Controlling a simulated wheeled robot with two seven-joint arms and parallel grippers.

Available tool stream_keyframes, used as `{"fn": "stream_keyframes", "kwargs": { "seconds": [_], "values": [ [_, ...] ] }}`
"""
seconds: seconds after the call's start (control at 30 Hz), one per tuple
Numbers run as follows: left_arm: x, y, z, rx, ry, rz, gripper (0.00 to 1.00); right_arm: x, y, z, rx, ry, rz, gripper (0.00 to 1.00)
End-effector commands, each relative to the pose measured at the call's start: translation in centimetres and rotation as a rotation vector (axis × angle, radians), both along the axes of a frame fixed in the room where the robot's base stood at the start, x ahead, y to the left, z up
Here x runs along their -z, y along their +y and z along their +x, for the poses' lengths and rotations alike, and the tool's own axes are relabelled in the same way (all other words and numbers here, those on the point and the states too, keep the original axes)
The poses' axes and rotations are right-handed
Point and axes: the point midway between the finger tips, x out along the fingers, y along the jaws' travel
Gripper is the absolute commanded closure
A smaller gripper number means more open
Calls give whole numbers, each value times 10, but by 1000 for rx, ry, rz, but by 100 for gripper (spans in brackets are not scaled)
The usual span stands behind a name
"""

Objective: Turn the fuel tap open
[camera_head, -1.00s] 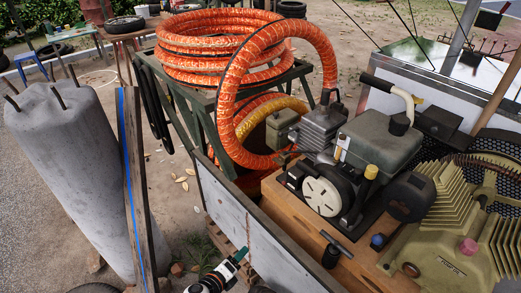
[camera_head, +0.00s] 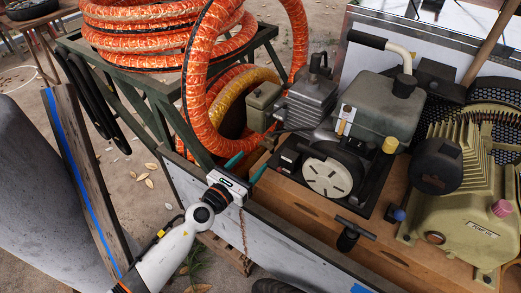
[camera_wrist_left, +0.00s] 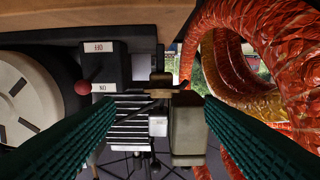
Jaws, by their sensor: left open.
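My left gripper (camera_head: 246,167) is open and empty above the cart's side wall, left of the engine. In the left wrist view, its teal fingers (camera_wrist_left: 159,103) stand wide apart. A small brass-brown fitting with a crosswise bar (camera_wrist_left: 160,85) shows between them, farther in; it looks like the fuel tap, and the fingers are not touching it. A black box (camera_wrist_left: 105,62) with two white labels and a red knob (camera_wrist_left: 82,88) is beside it. The tap cannot be made out in the head view. My right gripper is not in view.
The engine's white starter disc (camera_head: 328,178) and grey tank (camera_head: 378,112) are right of the gripper. An orange hose (camera_head: 200,85) loops close behind it. The cart's side wall (camera_head: 285,250) runs below. A small T-handle (camera_head: 355,228) stands at the front.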

Motion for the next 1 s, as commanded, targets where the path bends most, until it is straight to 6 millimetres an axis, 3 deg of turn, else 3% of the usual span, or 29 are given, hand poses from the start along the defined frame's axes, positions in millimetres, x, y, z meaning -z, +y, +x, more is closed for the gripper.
{"fn": "stream_keyframes", "kwargs": {
  "seconds": [0.1,0.3,0.73,1.0],
  "values": [
    [1,-14,21,0,-1,-2,36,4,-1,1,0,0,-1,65],
    [1,-30,44,0,1,-2,36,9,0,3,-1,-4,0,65],
    [0,-35,53,0,2,-1,36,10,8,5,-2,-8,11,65],
    [1,-35,53,0,2,-1,79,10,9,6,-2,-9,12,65]
  ]
}}
